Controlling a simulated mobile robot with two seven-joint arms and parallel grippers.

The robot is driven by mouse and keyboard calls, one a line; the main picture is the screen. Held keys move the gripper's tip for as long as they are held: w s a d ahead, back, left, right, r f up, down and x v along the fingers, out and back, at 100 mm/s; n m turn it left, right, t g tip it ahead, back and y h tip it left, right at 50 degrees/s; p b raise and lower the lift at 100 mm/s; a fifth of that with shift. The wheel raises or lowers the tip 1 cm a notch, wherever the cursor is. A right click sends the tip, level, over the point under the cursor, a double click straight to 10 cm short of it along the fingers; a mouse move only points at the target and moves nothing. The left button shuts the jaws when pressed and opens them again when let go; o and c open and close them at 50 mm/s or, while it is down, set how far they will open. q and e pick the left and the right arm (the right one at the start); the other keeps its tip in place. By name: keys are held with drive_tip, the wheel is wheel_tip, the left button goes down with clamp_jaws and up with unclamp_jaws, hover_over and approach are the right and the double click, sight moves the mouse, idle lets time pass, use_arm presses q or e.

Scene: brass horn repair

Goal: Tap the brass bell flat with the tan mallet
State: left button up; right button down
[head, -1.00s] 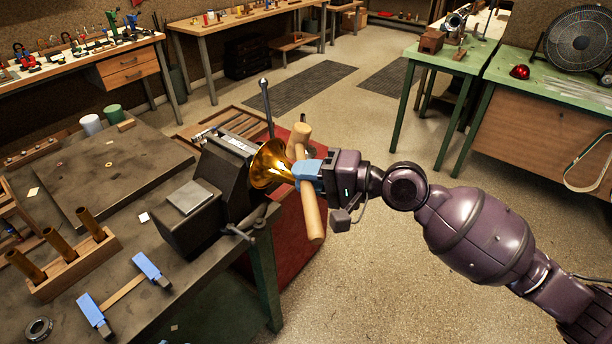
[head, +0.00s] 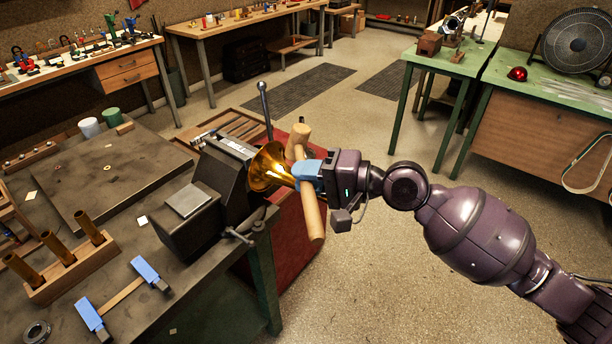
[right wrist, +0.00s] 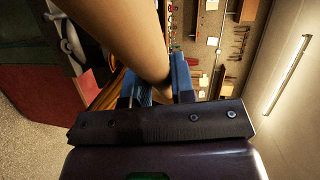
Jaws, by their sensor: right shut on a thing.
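The golden brass bell (head: 266,168) flares out at the right side of a dark block-shaped vise (head: 222,178) on the workbench edge. The tan mallet (head: 313,212) is a pale wooden tool, tilted, just right of the bell. My right gripper (head: 308,172), with blue fingers, is shut on the mallet. The mallet is close to the bell's rim; I cannot tell whether they touch. In the right wrist view the mallet (right wrist: 122,38) crosses large in front of the blue fingers (right wrist: 160,82) and hides most of the bell. My left gripper is not in view.
The workbench (head: 215,285) holds a blue-ended clamp with a wooden bar (head: 122,298), a wooden rack of brass tubes (head: 72,268) and a flat dark plate (head: 108,175). A red cabinet (head: 285,240) stands below the bell. The floor to the right is open.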

idle(0.6)
drive_tip(key=shift+a+f, duration=0.3)
drive_tip(key=shift+f, duration=0.65)
drive_tip(key=shift+d+r, duration=0.2)
drive_tip(key=shift+r, duration=0.5)
